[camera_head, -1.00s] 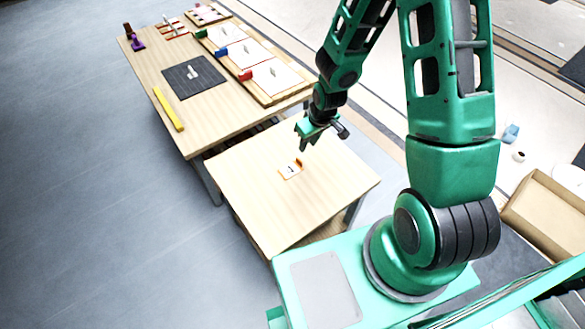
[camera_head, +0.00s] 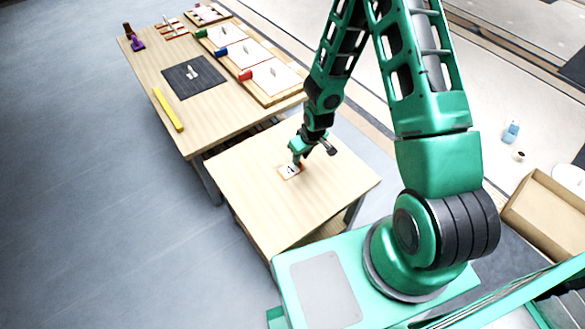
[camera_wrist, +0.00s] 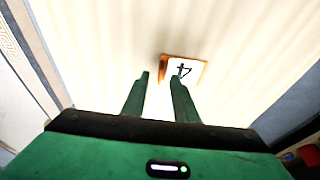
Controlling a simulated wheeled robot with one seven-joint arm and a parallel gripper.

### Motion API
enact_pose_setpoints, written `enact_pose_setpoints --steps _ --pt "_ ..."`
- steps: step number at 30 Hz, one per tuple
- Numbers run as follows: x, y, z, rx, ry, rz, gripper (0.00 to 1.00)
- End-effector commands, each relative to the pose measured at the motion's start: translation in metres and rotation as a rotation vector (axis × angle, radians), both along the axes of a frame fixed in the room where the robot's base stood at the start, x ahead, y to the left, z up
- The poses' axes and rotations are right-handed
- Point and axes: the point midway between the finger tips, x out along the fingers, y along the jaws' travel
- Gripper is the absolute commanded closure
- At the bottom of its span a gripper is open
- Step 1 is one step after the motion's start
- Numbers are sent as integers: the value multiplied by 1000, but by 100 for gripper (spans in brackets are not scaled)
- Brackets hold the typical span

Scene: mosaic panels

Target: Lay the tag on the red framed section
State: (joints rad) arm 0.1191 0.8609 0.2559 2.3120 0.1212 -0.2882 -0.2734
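The tag is a small white card with a black mark and an orange-brown edge (camera_head: 289,171), lying on the near wooden table. In the wrist view the tag (camera_wrist: 183,70) is just ahead and to the right of the fingertips. My gripper (camera_head: 297,160) is over the tag's far edge in the head view, hiding part of it. In the wrist view my gripper (camera_wrist: 159,77) has its two green fingers apart with nothing between them. The section marked by a red block (camera_head: 245,75) is a white panel (camera_head: 277,78) on the far table, nearest of the row.
Sections with blue (camera_head: 221,51) and green (camera_head: 201,34) blocks continue the row. A dark mat (camera_head: 188,82) with a light object, a yellow bar (camera_head: 168,109) and purple pieces (camera_head: 137,43) are on the far table. A narrow gap separates the two tables.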

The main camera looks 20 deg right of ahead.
Motion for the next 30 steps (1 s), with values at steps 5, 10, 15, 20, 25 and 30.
enact_pose_setpoints --steps 5,10,15,20,25,30 --pt "4 1 -16 0 1 0 73" --pt "5 2 -19 0 0 0 73" --pt "5 2 -19 0 0 0 81" --pt "5 2 -19 0 0 0 100" --pt "5 2 -19 0 0 1 100" --pt "5 2 -18 0 -1 1 100"
